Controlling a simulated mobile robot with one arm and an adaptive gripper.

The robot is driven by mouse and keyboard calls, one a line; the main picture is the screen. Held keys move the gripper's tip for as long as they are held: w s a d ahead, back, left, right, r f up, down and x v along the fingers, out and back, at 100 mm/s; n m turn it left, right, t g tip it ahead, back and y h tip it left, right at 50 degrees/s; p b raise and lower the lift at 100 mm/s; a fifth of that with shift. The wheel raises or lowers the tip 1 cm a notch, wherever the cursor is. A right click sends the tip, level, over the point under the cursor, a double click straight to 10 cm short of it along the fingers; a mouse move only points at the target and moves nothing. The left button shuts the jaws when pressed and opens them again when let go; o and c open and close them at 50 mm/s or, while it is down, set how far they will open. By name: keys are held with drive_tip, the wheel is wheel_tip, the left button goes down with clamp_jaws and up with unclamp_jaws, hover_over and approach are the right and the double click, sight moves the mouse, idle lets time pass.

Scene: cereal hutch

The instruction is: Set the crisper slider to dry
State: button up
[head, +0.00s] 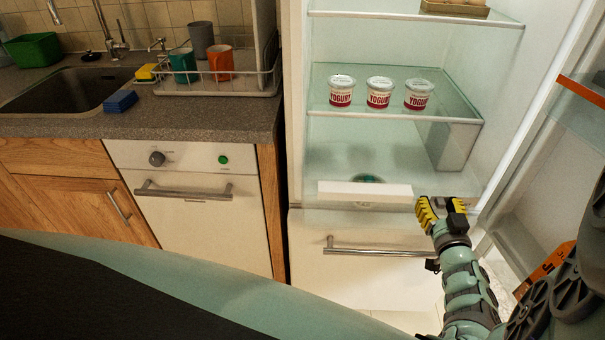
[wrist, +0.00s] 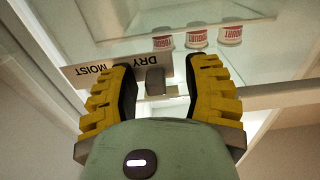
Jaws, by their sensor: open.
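The crisper's white front strip (head: 365,192) is low in the open fridge. In the wrist view the strip (wrist: 75,78) bears the words MOIST and DRY, upside down. The grey slider knob (wrist: 155,82) shows closer to DRY than to MOIST; I cannot tell whether it is at the end of its travel. My gripper (wrist: 165,68) is open, with the knob showing between its yellow-and-black fingers, nearer the left finger. I see no clear contact. In the head view my gripper (head: 445,211) is by the strip's right end.
Three yogurt cups (head: 379,93) stand on the glass shelf (head: 330,108) above the crisper. The open fridge door (head: 545,165) is close on the right of my arm. A lower drawer with a bar handle (head: 375,250) is below. The counter with a dish rack (head: 225,91) is at left.

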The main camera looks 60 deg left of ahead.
drive_tip(key=v, duration=1.2)
